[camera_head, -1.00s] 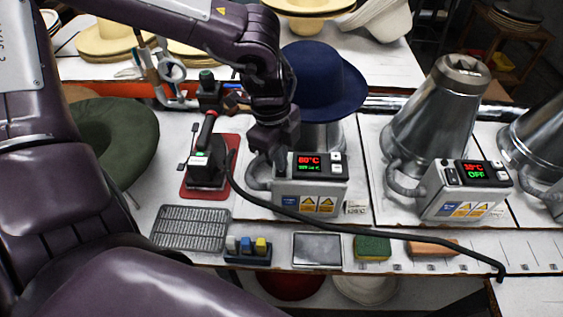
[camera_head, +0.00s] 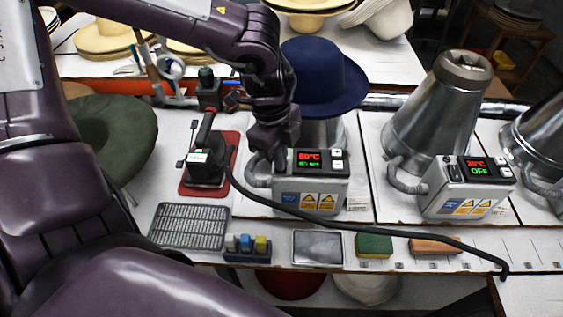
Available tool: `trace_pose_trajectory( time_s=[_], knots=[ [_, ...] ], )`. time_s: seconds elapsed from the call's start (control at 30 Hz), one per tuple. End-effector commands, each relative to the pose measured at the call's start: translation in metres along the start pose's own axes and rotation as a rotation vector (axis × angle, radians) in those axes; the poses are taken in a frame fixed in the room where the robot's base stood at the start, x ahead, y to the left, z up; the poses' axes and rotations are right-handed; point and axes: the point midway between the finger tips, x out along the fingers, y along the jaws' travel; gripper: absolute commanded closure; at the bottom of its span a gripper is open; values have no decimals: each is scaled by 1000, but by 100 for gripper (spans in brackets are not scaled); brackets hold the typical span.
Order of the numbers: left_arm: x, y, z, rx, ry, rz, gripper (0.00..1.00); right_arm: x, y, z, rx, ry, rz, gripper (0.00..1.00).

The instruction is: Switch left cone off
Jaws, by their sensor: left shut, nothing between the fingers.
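The left cone (camera_head: 322,132) is a metal cone with a dark blue hat (camera_head: 318,82) on it. Its control box (camera_head: 312,181) at the front has a lit display (camera_head: 308,161), red 80°C above a small green line. My left gripper (camera_head: 279,160) points down at the box's left end, beside the display. It is shut and empty; its fingertips are partly hidden, and I cannot tell whether they touch the box. The middle cone (camera_head: 437,108) is bare; its display (camera_head: 478,170) reads a red temperature and green OFF. My right gripper is not in view.
A black iron (camera_head: 206,160) stands on a red pad (camera_head: 187,188) to the left. Its black cable (camera_head: 360,224) runs across the front. A metal grate (camera_head: 189,227), a metal plate (camera_head: 317,247) and sponges (camera_head: 373,245) line the front edge. A green hat (camera_head: 117,130) lies at left.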

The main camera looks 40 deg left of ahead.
Motion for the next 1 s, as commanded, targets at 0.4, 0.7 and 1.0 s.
trace_pose_trajectory(
  time_s=[0.4, 0.7, 1.0],
  knots=[
    [7, 0, 1, 0, 0, 0, 100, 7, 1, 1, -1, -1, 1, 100],
    [-4, 0, 0, 0, 0, 0, 100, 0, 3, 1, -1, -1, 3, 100],
    [-28, 0, -4, 0, 0, -1, 100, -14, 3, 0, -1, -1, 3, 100]
  ],
)
